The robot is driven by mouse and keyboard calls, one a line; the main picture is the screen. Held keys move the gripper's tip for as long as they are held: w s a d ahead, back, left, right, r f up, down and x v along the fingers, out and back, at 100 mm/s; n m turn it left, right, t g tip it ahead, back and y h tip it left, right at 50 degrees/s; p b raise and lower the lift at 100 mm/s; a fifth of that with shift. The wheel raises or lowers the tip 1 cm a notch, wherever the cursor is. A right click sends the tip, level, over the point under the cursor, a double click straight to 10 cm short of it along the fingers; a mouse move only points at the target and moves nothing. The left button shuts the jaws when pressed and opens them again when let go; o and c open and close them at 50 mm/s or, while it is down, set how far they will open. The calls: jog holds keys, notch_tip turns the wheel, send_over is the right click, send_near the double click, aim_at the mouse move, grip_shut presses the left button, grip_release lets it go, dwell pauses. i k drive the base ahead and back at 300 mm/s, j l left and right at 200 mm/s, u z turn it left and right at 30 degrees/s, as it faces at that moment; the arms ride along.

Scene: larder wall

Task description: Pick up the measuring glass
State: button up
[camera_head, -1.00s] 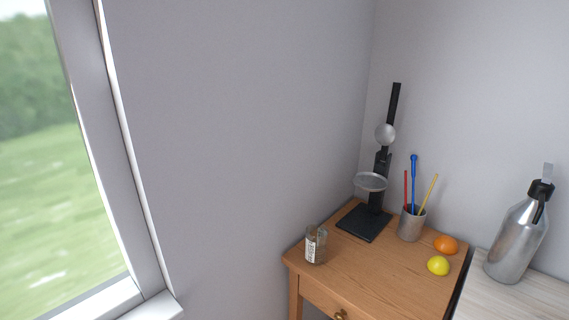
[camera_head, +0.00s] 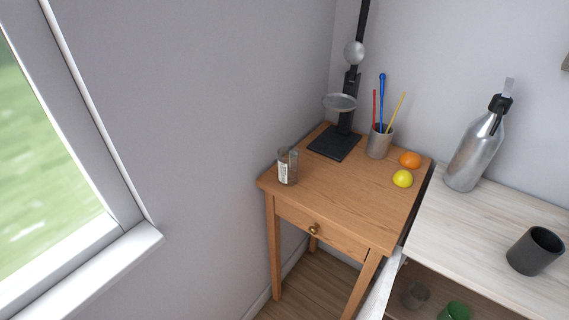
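A small clear glass with a white printed label, which looks like the measuring glass (camera_head: 288,166), stands upright on the wooden side table (camera_head: 325,203), near its left corner. My gripper is not in view.
Behind the labelled glass stands a black stand (camera_head: 334,143) with a round dish. Near it are a cup of coloured sticks (camera_head: 379,142), an orange (camera_head: 410,160) and a lemon (camera_head: 402,179). A metal bottle (camera_head: 474,150) and dark cup (camera_head: 535,251) stand on the pale counter (camera_head: 455,215).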

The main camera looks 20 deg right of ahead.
aim_at(288, 155)
jog(key=i+j, duration=0.1)
jog(key=j, duration=0.4)
jog(key=i+j, duration=0.1)
jog(key=j, duration=0.4)
jog(key=i+j, duration=0.1)
jog(key=j, duration=0.4)
